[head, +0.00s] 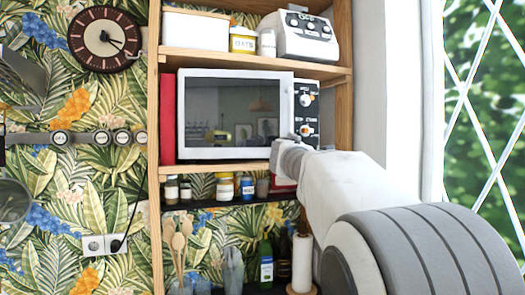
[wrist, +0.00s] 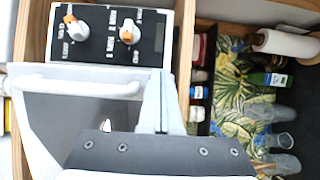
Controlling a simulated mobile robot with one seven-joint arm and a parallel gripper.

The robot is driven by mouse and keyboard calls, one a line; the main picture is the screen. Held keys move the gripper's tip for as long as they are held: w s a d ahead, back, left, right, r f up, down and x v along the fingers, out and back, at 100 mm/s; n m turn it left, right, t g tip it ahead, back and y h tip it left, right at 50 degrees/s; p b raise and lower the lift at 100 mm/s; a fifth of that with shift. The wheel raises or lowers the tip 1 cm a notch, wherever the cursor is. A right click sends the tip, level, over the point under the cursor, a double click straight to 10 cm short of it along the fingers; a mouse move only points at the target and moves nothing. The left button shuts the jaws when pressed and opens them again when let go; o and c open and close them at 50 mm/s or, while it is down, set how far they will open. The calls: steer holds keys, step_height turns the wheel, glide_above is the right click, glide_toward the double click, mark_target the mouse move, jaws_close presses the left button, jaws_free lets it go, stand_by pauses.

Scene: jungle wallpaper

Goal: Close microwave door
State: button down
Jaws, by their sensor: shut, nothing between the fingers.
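The microwave (head: 308,92) stands on a middle shelf. Its white-framed door (head: 236,73) with dark glass is hinged on the left and appears partly open, its right edge standing out in front of the control panel. In the wrist view the door handle (wrist: 80,88), a white bar, runs along the door's free edge beside the knob panel (wrist: 108,38). My gripper (head: 285,150) is at the door's lower right corner. In the wrist view my gripper (wrist: 161,82) is shut and empty, beside the handle's end. I cannot tell whether it touches the door.
A wooden shelf frame (head: 344,75) borders the microwave on the right. A white toaster (head: 305,37) and jars stand above. Small jars (head: 225,186), bottles (head: 266,262) and a paper roll (head: 302,262) are below. A red book (head: 167,118) is left of the microwave. A window is at right.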

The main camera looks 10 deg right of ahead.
steer(key=shift+w+d, duration=0.2)
steer(key=shift+w, duration=1.3)
steer(key=shift+s, duration=0.1)
